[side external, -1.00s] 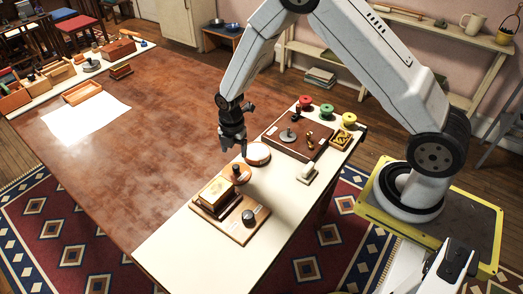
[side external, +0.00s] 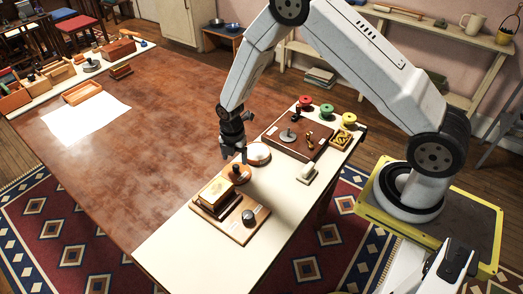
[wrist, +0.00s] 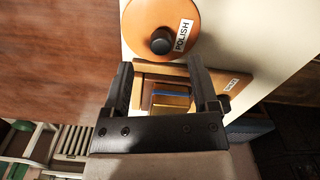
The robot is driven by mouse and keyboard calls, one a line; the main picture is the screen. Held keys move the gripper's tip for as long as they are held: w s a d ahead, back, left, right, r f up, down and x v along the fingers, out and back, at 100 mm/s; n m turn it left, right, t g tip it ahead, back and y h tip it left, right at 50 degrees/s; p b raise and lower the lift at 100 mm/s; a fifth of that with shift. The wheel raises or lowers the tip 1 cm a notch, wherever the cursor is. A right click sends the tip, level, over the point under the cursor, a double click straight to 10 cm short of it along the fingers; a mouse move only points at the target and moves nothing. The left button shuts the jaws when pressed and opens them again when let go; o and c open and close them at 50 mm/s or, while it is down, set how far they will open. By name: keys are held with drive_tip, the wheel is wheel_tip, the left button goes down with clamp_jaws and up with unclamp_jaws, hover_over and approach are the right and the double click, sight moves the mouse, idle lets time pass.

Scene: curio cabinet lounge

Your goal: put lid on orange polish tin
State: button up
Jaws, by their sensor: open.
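The orange lid (side external: 237,174) with a black knob lies on the cream strip of the table. In the wrist view the lid (wrist: 182,15) shows its dark knob and a label reading POLISH. The orange polish tin (side external: 258,155) stands just behind it to the right, topless, with a pale inside; I do not make it out in the wrist view. My gripper (side external: 234,160) is open and empty, pointing down above and close to the lid. In the wrist view my gripper (wrist: 160,65) has its fingers spread, with the knob ahead between their lines.
A wooden board (side external: 240,232) with a box (side external: 216,192) and a grey knob stands in front. A brown tray (side external: 275,137) with small metal parts lies behind right, near a pale block (side external: 307,174) and coloured spools (side external: 326,109). The brown tabletop on the left is largely clear.

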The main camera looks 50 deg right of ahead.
sight(236, 166)
drive_tip(key=shift+f, duration=2.4)
clamp_jaws()
